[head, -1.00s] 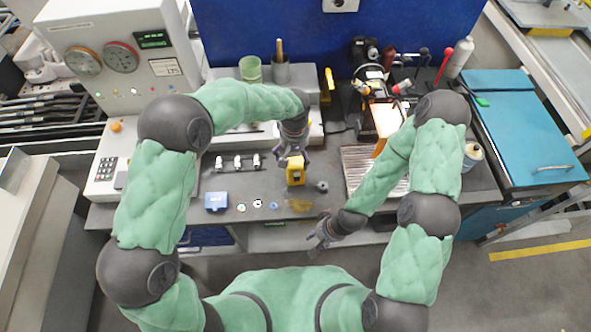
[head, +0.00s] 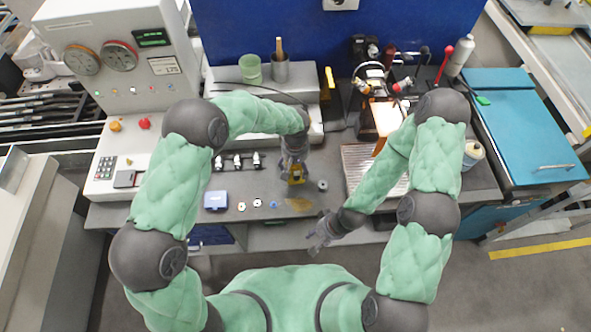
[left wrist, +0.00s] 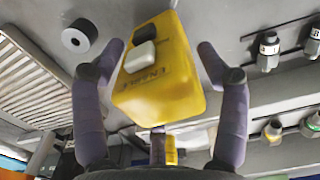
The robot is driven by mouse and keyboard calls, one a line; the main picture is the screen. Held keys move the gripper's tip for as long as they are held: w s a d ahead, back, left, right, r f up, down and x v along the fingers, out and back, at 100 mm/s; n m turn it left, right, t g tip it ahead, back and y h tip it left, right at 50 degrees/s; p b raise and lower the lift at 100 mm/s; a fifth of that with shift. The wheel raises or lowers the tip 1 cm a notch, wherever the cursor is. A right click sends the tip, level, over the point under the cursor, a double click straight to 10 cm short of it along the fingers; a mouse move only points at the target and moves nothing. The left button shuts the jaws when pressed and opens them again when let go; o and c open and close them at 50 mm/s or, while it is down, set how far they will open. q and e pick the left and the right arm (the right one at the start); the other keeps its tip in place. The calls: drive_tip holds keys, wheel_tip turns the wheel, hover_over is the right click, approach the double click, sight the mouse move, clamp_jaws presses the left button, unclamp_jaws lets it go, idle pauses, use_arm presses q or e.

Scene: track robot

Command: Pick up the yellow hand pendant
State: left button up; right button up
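The yellow hand pendant (head: 297,178) is on the grey bench top, in front of the machine. In the left wrist view the pendant (left wrist: 163,75) fills the middle, a yellow box with a black button, a white button and a label that seems to read "ENABLE". My left gripper (head: 294,176) is over the pendant and partly hides it in the head view. In the left wrist view its two fingers are open on either side of the pendant, with visible gaps. My right gripper (head: 318,243) is empty near the bench's front edge, its fingers apart.
A small dark cylinder (head: 322,185) stands just right of the pendant. A blue box (head: 215,200) and several small parts lie to the left. A row of metal fittings (head: 237,162) lies behind them. A slatted tray (head: 362,168) is to the right.

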use_arm(q)
drive_tip(key=c, duration=0.8)
drive_tip(key=shift+c, duration=0.2)
drive_tip(key=shift+r, duration=0.1)
wheel_tip(320, 180, up, 4)
drive_tip(key=shift+s+f, duration=0.1)
drive_tip(key=shift+f, duration=0.1)
drive_tip(key=s+a+r, duration=0.1)
drive_tip(key=s+r, duration=0.8)
drive_tip(key=s, duration=0.4)
drive_tip(key=shift+s+r, duration=0.15)
drive_tip(key=shift+s, duration=0.2)
